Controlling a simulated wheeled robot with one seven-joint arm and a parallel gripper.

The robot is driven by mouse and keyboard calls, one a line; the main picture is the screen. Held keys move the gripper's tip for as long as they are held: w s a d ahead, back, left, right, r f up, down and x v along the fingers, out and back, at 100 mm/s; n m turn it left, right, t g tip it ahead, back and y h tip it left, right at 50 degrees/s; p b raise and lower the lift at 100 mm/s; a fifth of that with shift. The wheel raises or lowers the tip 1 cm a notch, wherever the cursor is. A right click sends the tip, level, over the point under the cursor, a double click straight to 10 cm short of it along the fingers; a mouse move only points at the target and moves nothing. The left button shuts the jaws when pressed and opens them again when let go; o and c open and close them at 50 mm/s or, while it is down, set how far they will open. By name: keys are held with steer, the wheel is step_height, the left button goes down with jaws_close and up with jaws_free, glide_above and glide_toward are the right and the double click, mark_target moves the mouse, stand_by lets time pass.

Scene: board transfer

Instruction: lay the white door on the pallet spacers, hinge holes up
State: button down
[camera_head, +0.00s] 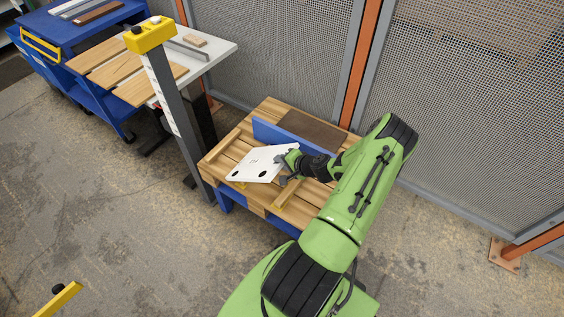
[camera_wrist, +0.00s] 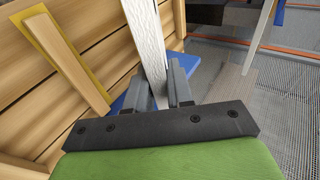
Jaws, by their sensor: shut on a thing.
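The white door (camera_head: 255,160) is held over the wooden pallet (camera_head: 216,160), tilted, with dark round hinge holes showing on the face toward the head camera. My gripper (camera_head: 287,164) is shut on the door's right edge. In the wrist view the door (camera_wrist: 147,38) shows edge-on between the fingers (camera_wrist: 160,88). A pallet spacer (camera_head: 294,195), a pale strip with yellow along it, lies right of and below the door. A spacer also shows in the wrist view (camera_wrist: 70,62). Another yellow piece shows partly under the door. Whether the door touches a spacer I cannot tell.
A blue upright board (camera_head: 290,143) runs along the pallet behind the door, with a brown panel (camera_head: 312,130) beyond it. A grey post (camera_head: 172,110) with a yellow top stands at left, before a table (camera_head: 218,47) with wooden boards. Mesh fencing (camera_head: 470,110) closes the back.

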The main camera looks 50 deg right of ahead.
steer(key=shift+s+d+f+t+b, duration=0.1)
steer(key=shift+s+f+t+b, duration=0.65)
steer(key=shift+b, duration=0.85)
steer(key=shift+f+b, duration=0.4)
steer(key=shift+f, duration=0.05)
steer(key=shift+s+f+t+b, duration=0.25)
steer(key=shift+s+f+b, duration=0.35)
steer(key=shift+b, duration=0.4)
steer(key=shift+f, duration=0.15)
steer(key=shift+s+d+f+t, duration=0.1)
steer(key=shift+s+f+t, duration=0.3)
steer(key=shift+f, duration=0.2)
steer(key=shift+s+f, duration=0.2)
steer(key=shift+f, duration=0.3)
steer(key=shift+s+f+t, duration=0.35)
steer(key=shift+f+t, duration=0.25)
steer(key=shift+f, duration=0.35)
steer(key=shift+s+f+m, duration=0.1)
steer(key=shift+f+m, duration=0.1)
steer(key=shift+m, duration=0.1)
